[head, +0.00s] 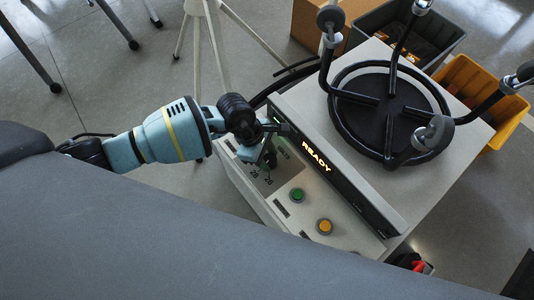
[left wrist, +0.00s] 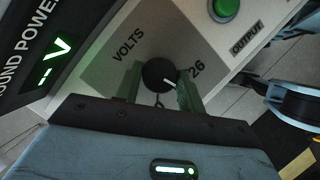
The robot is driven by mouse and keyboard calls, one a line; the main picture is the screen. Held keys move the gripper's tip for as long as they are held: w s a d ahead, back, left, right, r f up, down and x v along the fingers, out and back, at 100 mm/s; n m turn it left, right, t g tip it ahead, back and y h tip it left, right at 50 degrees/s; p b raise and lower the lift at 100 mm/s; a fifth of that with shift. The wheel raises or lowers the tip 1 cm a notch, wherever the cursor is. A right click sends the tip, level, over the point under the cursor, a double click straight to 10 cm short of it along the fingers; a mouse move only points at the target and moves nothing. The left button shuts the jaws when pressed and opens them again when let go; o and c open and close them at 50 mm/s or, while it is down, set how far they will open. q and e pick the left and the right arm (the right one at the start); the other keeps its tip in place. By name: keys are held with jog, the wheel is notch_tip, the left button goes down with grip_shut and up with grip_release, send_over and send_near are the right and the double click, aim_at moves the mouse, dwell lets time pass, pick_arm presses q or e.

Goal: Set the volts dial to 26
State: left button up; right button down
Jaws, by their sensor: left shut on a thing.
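The volts dial (left wrist: 158,75) is a round black knob with a white pointer line, on a grey panel marked VOLTS. In the left wrist view its pointer aims to the right and slightly down, a little below the printed 26 (left wrist: 196,68). My left gripper (left wrist: 160,92) has a green finger on each side of the knob and is shut on it. In the head view my left gripper (head: 264,157) reaches down onto the panel of the power unit (head: 245,190) and largely hides the dial. My right gripper is in neither view.
A display (head: 316,157) reads READY; another (left wrist: 55,62) shows a dash and V. A green button (head: 297,195) and an orange button (head: 324,226) sit near the dial. A black ring frame (head: 333,110) stands on top. Grey (head: 452,30) and yellow (head: 511,118) bins stand behind.

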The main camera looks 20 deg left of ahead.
pick_arm(q)
jog(key=n+p, duration=0.1)
jog(key=n+t+p, duration=0.1)
jog(key=p, duration=0.1)
jog(key=n+p, duration=0.1)
jog(key=n, duration=0.1)
jog(key=shift+s+r+t, duration=0.1)
jog(key=shift+r+t, duration=0.15)
jog(key=shift+t, duration=0.05)
jog(key=shift+n+t+p, duration=0.3)
jog(key=shift+n+p, duration=0.5)
jog(key=shift+p, duration=0.05)
jog(key=shift+f+n+y, duration=0.1)
jog(key=shift+n+y, duration=0.2)
jog(key=shift+y, duration=0.1)
jog(key=shift+n+p, duration=0.3)
jog(key=shift+p, duration=0.35)
jog(key=shift+f, duration=0.1)
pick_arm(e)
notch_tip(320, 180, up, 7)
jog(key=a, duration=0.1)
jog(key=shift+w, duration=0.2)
pick_arm(q)
jog(key=shift+n+t, duration=0.3)
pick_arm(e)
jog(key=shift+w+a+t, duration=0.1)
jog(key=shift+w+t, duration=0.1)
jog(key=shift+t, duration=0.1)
